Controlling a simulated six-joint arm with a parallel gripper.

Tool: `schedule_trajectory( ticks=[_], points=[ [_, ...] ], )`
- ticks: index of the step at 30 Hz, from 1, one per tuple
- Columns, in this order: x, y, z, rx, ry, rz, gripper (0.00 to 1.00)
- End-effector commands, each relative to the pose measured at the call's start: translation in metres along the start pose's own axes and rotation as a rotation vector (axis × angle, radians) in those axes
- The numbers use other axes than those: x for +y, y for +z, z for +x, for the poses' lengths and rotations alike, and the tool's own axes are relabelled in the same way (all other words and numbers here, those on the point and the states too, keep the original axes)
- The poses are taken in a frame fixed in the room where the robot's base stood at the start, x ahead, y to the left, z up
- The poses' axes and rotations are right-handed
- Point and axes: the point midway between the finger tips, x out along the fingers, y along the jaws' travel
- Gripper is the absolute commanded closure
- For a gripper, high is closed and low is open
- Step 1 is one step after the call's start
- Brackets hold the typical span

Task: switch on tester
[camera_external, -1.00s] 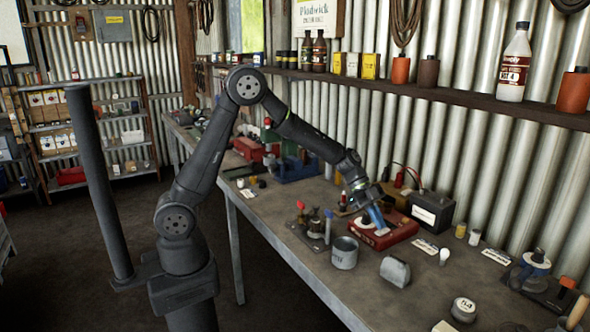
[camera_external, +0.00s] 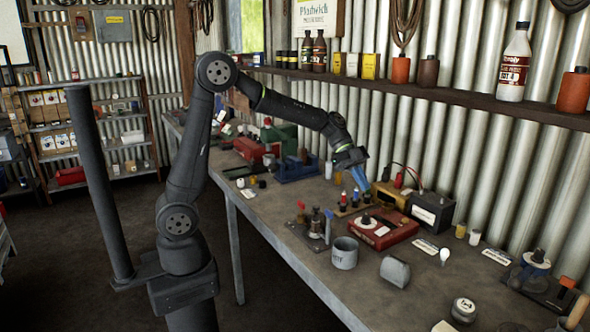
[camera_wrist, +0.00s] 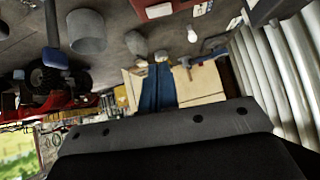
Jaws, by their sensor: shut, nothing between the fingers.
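A red box (camera_external: 392,230) with a dark knob and a pale panel sits on the bench; it looks like the tester, but its lettering is too small to read. Its knob (camera_external: 366,218) is in plain view, but its setting cannot be told. My gripper (camera_external: 362,186) has blue fingers, closed together and empty. It is above the bench, behind and left of the red box, apart from it. In the wrist view the blue fingers (camera_wrist: 158,88) show in front of a tan box. Part of a red case (camera_wrist: 160,6) shows at that view's top edge.
A black battery-like box (camera_external: 430,211) with red and dark leads stands behind the red box. A grey cup (camera_external: 344,254), a grey block (camera_external: 395,271) and a small stand (camera_external: 314,226) with a red knob are in front. A shelf (camera_external: 470,97) runs along the wall above.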

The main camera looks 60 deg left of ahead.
Motion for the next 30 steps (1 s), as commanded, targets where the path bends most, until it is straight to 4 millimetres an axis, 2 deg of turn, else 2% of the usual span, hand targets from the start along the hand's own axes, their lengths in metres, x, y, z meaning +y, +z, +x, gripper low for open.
schedule_trajectory(
  ticks=[10, 16, 23, 26, 30],
  points=[
    [0.000, 0.000, -0.003, 0.000, -0.001, 0.001, 1.00],
    [-0.013, -0.001, -0.004, 0.000, -0.048, 0.047, 1.00],
    [-0.013, -0.001, -0.003, 0.000, -0.047, 0.046, 1.00],
    [-0.013, -0.001, 0.003, 0.000, -0.046, 0.046, 1.00],
    [-0.013, -0.001, 0.022, -0.001, -0.043, 0.046, 1.00]
  ],
)
